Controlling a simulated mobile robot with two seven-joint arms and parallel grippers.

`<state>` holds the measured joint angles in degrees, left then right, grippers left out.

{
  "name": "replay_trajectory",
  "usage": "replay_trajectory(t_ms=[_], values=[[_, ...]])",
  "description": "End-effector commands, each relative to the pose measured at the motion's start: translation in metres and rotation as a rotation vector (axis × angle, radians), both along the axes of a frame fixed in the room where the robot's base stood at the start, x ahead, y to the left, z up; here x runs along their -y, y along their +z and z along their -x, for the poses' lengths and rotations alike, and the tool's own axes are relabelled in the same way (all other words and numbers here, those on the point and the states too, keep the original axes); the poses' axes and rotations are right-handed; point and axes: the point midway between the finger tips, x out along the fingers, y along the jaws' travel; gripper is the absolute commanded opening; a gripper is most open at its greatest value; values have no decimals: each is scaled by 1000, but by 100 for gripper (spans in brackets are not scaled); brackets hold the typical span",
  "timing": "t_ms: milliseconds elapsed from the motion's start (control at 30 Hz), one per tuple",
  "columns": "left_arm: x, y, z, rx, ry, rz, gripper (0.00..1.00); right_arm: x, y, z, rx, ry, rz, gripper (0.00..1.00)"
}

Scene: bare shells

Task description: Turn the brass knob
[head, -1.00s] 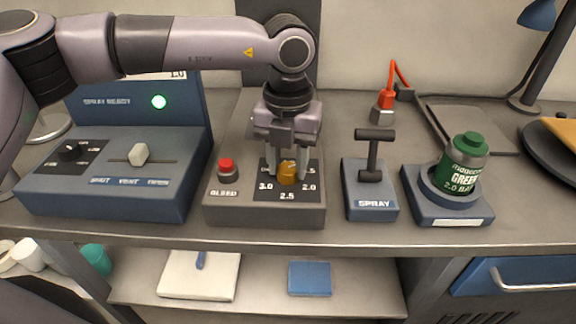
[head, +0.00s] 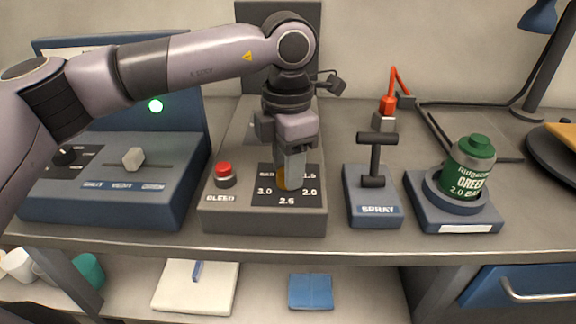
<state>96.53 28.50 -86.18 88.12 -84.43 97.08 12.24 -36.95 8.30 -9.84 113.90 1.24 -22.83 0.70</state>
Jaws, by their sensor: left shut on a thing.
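The brass knob (head: 282,179) sits on the black dial plate (head: 287,198) of a grey box, with the marks 3.0, 2.5, 2.0 and 1.5 around it. My left gripper (head: 289,182) points down over the knob and is shut on it. Its near finger covers most of the knob, so which mark the knob points to cannot be told. My right gripper is not in view.
A red bleed button (head: 224,171) stands just left of the dial. A spray lever (head: 375,160) and a green can (head: 471,165) in a blue holder are to the right. A blue console (head: 115,180) with a lit green lamp is at left.

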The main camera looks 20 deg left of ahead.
Motion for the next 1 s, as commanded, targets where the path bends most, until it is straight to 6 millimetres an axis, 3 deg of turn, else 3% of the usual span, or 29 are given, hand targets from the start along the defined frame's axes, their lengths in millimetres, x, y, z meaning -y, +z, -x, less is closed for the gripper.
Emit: replay_trajectory(t_ms=[400, 933, 967, 1000], values=[[0, 0, 0, 0, -173, -1, 8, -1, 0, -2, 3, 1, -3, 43], [0, 0, 0, 0, -193, -1, 8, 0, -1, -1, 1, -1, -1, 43], [0, 0, 0, 0, -193, -1, 48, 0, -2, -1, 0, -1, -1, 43], [0, 0, 0, 0, -193, -1, 62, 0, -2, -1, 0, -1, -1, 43]])
